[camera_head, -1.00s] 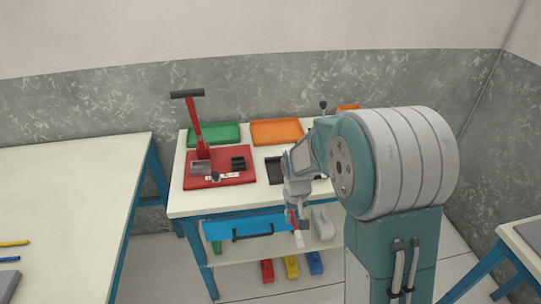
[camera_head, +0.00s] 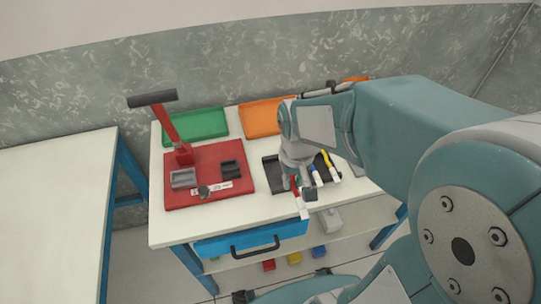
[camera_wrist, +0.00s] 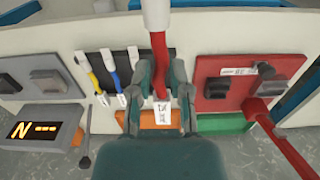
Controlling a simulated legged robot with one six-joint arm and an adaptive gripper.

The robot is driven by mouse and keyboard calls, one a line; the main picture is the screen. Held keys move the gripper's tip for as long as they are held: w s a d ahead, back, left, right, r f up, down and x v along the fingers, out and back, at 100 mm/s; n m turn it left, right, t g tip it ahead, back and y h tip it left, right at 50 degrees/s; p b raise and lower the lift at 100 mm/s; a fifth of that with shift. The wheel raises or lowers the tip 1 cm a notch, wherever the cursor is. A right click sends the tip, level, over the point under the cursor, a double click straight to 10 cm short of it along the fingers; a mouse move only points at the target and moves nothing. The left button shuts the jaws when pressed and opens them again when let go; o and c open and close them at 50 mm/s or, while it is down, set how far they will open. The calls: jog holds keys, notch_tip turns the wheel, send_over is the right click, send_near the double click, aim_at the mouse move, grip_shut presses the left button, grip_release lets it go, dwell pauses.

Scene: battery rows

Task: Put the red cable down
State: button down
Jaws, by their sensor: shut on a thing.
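The red cable (camera_head: 296,188) has white ends, and one white end carries a printed label in the wrist view. My gripper (camera_head: 299,187) is shut on its red middle, with a finger on each side, also in the wrist view (camera_wrist: 162,78). The cable appears by the front edge of the black tray (camera_head: 270,173), one white end pointing towards the bench's front edge. I cannot tell whether it touches anything below. A blue cable (camera_head: 316,175) and a yellow cable (camera_head: 328,162) lie on the black tray beside my gripper.
Green (camera_head: 195,126) and orange (camera_head: 258,118) trays stand behind. A display unit (camera_wrist: 40,128) and lever show in the wrist view. A blue drawer (camera_head: 220,243) is below the bench front.

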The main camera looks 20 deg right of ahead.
jog(key=shift+w+f, duration=0.1)
jog(key=shift+w, duration=0.35)
jog(key=w+f, duration=0.3)
jog(key=w, duration=0.1)
jog(key=w+f, duration=0.3)
jog(key=w, duration=0.1)
jog(key=w+f, duration=0.3)
jog(key=w, duration=0.1)
jog(key=shift+w, duration=0.35)
jog(key=shift+w+f, duration=0.15)
jog(key=shift+f, duration=0.1)
notch_tip(320, 180, down, 3)
jog(key=shift+w+f, duration=0.15)
jog(key=c, duration=0.6)
grip_release()
